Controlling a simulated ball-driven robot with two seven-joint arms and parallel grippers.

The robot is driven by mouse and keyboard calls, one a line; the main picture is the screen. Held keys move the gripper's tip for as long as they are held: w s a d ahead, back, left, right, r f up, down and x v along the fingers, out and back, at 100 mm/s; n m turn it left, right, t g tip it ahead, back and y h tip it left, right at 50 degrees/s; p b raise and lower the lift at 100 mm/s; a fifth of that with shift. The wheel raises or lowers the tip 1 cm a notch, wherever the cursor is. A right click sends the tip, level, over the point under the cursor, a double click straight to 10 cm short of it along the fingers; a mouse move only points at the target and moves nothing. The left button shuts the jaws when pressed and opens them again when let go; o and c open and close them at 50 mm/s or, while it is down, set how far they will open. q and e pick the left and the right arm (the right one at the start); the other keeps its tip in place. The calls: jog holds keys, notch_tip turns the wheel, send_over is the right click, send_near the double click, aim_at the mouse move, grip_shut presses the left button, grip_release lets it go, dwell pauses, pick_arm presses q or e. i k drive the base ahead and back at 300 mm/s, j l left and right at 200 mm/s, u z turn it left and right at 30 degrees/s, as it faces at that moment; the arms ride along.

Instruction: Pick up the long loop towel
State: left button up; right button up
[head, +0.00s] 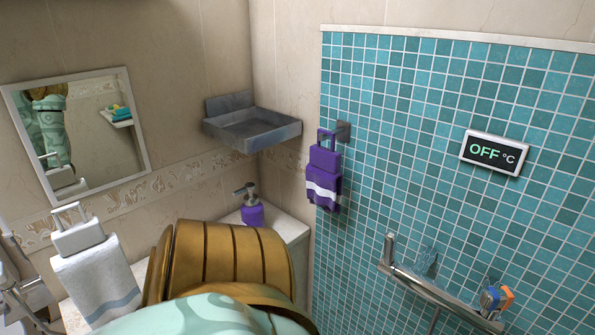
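A purple loop towel (322,188) with a pale band hangs from a wall hook on the teal tiled wall, right of the corner. A white-grey loop towel (98,284) with blue-grey stripes hangs at the lower left, its loop at the top. I cannot tell for sure which of the two is the long one. A gold and teal part of my own arm fills the bottom middle of the view. Neither gripper shows, so what they hold is hidden. No gripper is seen touching either towel.
A purple soap dispenser (253,212) stands on a pale ledge (288,228) in the corner. A grey corner shelf (252,127) is above it. A mirror (97,137) hangs at left. A metal rail (430,286) and a display panel (495,152) are on the tiled wall.

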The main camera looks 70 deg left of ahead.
aim_at(92, 265)
jog(key=u, duration=3.8)
